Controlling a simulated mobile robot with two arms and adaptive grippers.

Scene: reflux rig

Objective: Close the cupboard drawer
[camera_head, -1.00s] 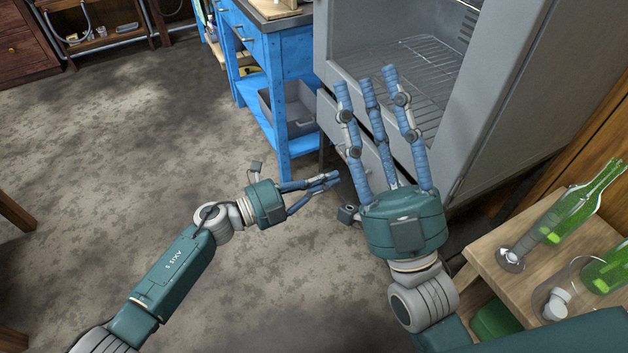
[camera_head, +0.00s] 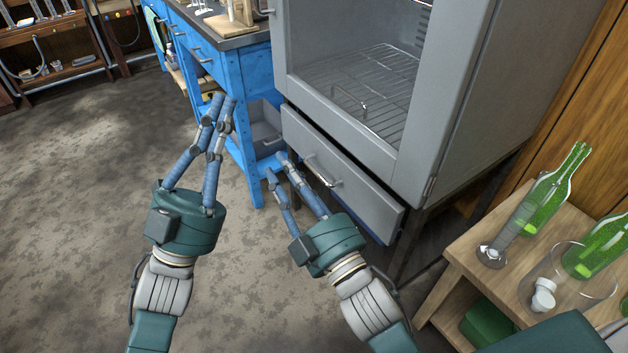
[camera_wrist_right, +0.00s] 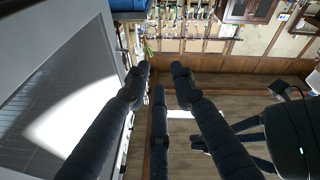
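The grey cupboard (camera_head: 448,100) stands at the right with its upper compartment facing me. Its grey lower drawer (camera_head: 352,195) is pulled out, with its front standing forward of the body and a bar handle (camera_head: 322,172) on it. My right gripper (camera_head: 277,164) is open and empty, just left of the drawer front; I cannot tell whether it touches. Its spread fingers show in the right wrist view (camera_wrist_right: 160,75). My left gripper (camera_head: 222,99) is shut and empty, with fingertips drawn together, further left before the blue bench. No drawer handle shows in the right wrist view.
A blue bench (camera_head: 247,75) with a grey bin (camera_head: 265,128) on its lower shelf stands left of the cupboard. A wooden table (camera_head: 462,245) at the right holds glassware, including a green bottle (camera_head: 552,205). The floor at the left is clear.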

